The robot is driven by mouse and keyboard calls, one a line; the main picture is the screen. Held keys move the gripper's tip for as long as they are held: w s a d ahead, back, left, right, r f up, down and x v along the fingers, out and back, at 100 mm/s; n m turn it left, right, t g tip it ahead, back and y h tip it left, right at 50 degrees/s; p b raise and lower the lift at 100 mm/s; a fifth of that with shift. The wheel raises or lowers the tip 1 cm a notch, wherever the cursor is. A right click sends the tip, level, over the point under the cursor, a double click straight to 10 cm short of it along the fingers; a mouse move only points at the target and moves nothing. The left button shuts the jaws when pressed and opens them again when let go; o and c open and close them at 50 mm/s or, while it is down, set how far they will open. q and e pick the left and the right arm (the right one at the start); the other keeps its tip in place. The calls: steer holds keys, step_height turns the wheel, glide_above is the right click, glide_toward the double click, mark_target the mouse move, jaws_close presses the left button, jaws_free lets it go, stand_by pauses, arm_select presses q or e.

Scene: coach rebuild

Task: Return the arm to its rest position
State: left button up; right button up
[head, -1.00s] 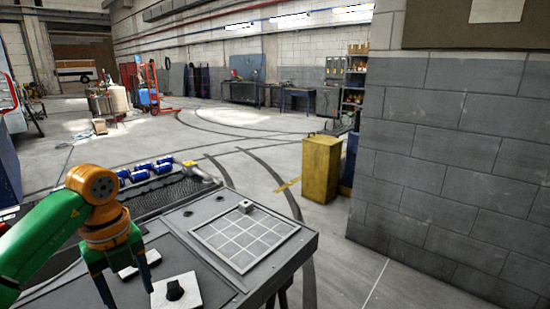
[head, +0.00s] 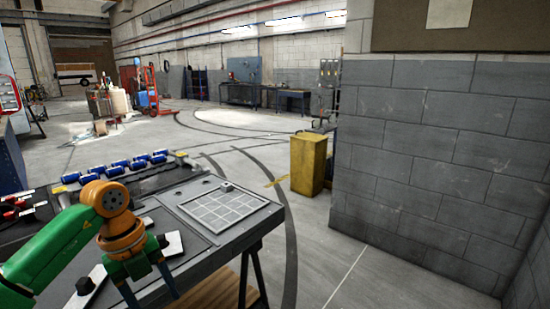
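My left arm, green with an orange wrist, comes in from the left over the near part of a dark grey workbench (head: 226,238). My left gripper (head: 147,288) points down, its two dark blue fingers spread apart with nothing seen between them. The fingertips run close to the bottom edge of the head view. A white plate with a black knob (head: 87,287) lies to the left of the fingers, partly hidden by the arm. Another white piece (head: 173,243) shows just right of the gripper. My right gripper is not in view.
A gridded grey plate (head: 222,208) lies on the bench, with a small metal block (head: 227,187) at its far edge. Red tools (head: 14,208) lie at left. A yellow bin (head: 308,164) stands near the block wall (head: 440,160); floor between is clear.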

arm_select(q)
steer(key=w+d+f+t+h, duration=0.1)
steer(key=w+d+f+h, duration=0.1)
steer(key=d+f+h, duration=0.5)
steer(key=w+d+t+h, duration=0.15)
steer(key=d+h, duration=0.35)
steer(key=d, duration=0.6)
steer(key=w+a+f+n+t+y, duration=0.1)
steer(key=w+a+f+n+t, duration=0.1)
steer(key=f+n+t, duration=0.3)
steer(key=w+a+f+n+t+y, duration=0.1)
steer(key=w+f+n+t, duration=0.1)
steer(key=f+n+t, duration=0.3)
steer(key=s+a+f+n+g+y, duration=0.1)
steer(key=s+a+f+n+y, duration=0.3)
steer(key=f, duration=0.4)
steer(key=s+a+f+n+g+y, duration=0.1)
steer(key=s+a+f+n+y, duration=0.25)
steer(key=s+f, duration=0.3)
steer(key=s+a+f+n+g+y, duration=0.1)
steer(key=s+a+f+n+y, duration=0.2)
steer(key=f, duration=0.6)
steer(key=s+a+f+n+g, duration=0.1)
steer(key=s+f+g, duration=0.3)
steer(key=s, duration=1)
steer(key=s+a+f+n+g+y, duration=0.1)
steer(key=s+f+n+g, duration=0.2)
steer(key=s, duration=1.1)
step_height(320, 180, down, 2)
steer(key=shift+g, duration=0.75)
